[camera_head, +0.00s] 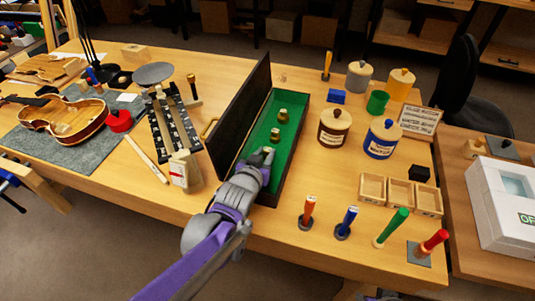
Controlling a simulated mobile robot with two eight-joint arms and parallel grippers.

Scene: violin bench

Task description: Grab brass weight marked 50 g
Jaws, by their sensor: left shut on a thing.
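An open dark case (304,110) with a green lining (288,152) lies on the bench, its lid standing up on the left. Two small brass weights stand in it, one farther back (283,115) and one nearer (275,134). Their markings are too small to read. My left gripper (265,156) reaches into the near end of the case. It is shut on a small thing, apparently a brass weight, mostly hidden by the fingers. I cannot read whether it is marked 50 g. My right gripper is not in view.
Right of the case are a brown-labelled jar (334,128), a blue jar (382,139) and a wooden compartment tray (400,194). Several coloured-handled tools stand along the front edge, including a red one (309,211). A violin (62,118) lies on a grey mat at left.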

